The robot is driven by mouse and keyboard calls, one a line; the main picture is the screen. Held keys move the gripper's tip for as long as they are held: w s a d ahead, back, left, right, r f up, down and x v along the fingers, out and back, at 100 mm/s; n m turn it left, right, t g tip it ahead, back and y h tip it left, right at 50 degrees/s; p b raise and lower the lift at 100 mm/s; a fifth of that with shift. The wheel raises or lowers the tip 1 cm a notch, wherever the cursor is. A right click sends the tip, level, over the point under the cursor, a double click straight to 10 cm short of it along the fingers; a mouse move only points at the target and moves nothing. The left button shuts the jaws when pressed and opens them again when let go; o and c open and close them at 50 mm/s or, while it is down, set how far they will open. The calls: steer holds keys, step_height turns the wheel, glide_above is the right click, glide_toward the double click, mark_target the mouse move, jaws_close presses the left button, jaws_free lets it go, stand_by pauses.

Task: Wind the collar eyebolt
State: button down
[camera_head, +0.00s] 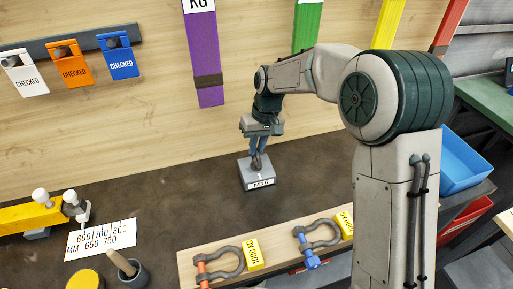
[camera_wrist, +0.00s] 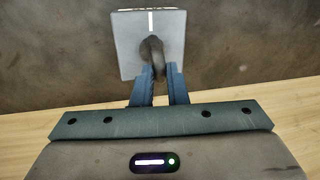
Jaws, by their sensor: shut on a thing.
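The collar eyebolt (camera_wrist: 153,47) is a dark ring standing on a grey square block (camera_head: 248,178) with a label reading M16 on its front. The block lies on the dark bench top, and it also shows in the wrist view (camera_wrist: 125,62) with a white line on its top face. My gripper (camera_head: 259,152) reaches down from above, and its blue fingers are shut on the eyebolt's ring. In the wrist view my gripper (camera_wrist: 158,72) has one finger on each side of the ring. The eyebolt's thread and lower part are hidden.
A wooden board (camera_head: 240,256) with two shackles (camera_head: 222,264), (camera_head: 318,238) and yellow tags lies in front. A yellow tool (camera_head: 35,217) and a number card (camera_head: 101,238) are at left. Coloured straps (camera_head: 205,50) hang on the wall behind. Blue (camera_head: 462,165) and red bins stand right.

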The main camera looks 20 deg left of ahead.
steer(key=shift+r+m, duration=0.2)
steer(key=shift+m, duration=0.7)
steer(key=c, duration=1.5)
jaws_free()
steer(key=shift+o, duration=0.2)
step_height(320, 180, up, 14)
steer(key=w+d, duration=0.1)
steer(key=d, duration=0.1)
steer(key=shift+d+f+b, duration=0.15)
steer(key=shift+f+b, duration=0.1)
steer(key=shift+b, duration=0.15)
